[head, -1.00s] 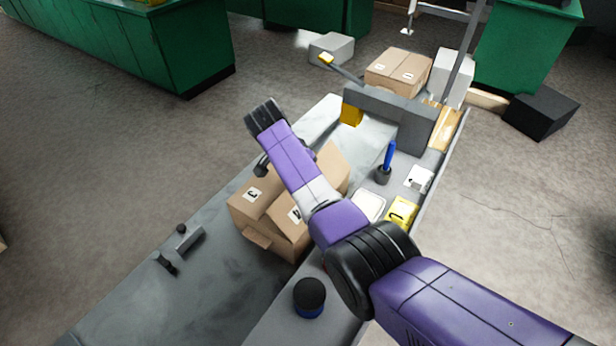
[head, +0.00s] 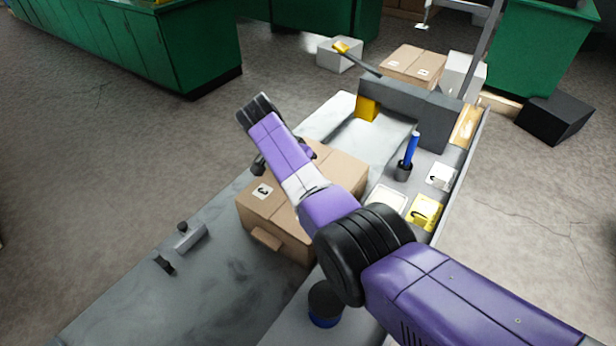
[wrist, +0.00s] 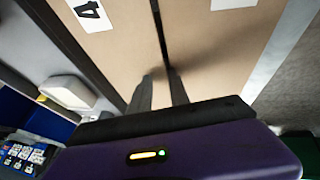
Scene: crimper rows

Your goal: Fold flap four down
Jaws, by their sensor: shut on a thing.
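The cardboard box (head: 285,236) stands on the grey bench, its top now looking nearly flat. Flap three (head: 258,207), with its numbered label, lies level in the head view. Flap four (wrist: 115,55) carries a white label "4" in the wrist view and lies beside a narrow dark seam. My arm hides its label in the head view. My gripper (wrist: 161,78) is over the box top at this seam, with its fingers close together and shut on flap four's edge. The exact contact is hard to see.
A closed box (head: 412,66) stands beyond the grey arch (head: 410,108). A blue tool in a dark holder (head: 404,172), a yellow card (head: 424,211) and a black knob (head: 324,297) line the right side. A small grey fixture (head: 190,238) sits on the bench's left.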

